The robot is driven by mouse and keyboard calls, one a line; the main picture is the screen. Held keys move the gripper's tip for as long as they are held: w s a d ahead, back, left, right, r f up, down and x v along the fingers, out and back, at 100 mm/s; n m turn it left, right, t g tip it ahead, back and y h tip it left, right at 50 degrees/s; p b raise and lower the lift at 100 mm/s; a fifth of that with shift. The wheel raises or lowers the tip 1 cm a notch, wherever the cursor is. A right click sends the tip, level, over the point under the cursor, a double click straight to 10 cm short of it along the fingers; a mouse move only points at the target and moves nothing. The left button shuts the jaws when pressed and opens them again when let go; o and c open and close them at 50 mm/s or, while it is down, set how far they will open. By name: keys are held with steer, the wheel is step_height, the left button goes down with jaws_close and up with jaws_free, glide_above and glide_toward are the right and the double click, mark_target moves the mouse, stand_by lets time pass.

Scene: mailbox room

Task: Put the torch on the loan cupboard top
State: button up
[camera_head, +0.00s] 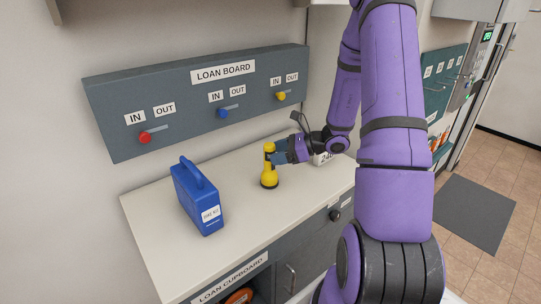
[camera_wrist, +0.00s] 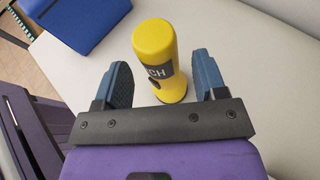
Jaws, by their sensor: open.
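The torch (camera_head: 269,172) is yellow with a dark base ring and stands upright on the loan cupboard top (camera_head: 160,222), a pale flat surface. In the wrist view the torch (camera_wrist: 156,50) stands between the two blue fingertips of my gripper (camera_wrist: 164,80), with a gap on each side. In the head view my gripper (camera_head: 278,157) is at the upper part of the torch, reaching in from the right. My gripper is open. Part of the torch's upper body is hidden by the finger in the head view.
A blue case (camera_head: 197,197) with a handle stands left of the torch on the same top. The loan board (camera_head: 200,98) with red, blue and yellow sliders is on the wall behind. The top's front left is clear.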

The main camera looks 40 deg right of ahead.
steer(key=v, duration=0.8)
steer(key=s+a+r+n+g+h, duration=0.1)
steer(key=s+a+r+n+g, duration=0.25)
steer(key=a+r+n, duration=0.3)
steer(key=s+a+r+n+g+h, duration=0.1)
steer(key=s+a+r+n+g, duration=0.1)
steer(key=a+r+n+g, duration=0.35)
steer(key=s+a+r+n+t+h, duration=0.4)
steer(key=s+a+r+n+h, duration=0.4)
steer(key=s+r+n, duration=0.4)
steer(key=s+a+n, duration=0.1)
steer(key=n, duration=0.1)
steer(key=shift+s+n+t, duration=0.3)
steer(key=shift+s+t, duration=0.05)
steer(key=shift+t, duration=0.05)
steer(key=shift+a+f, duration=0.1)
steer(key=shift+a, duration=0.1)
steer(key=shift+c, duration=0.5)
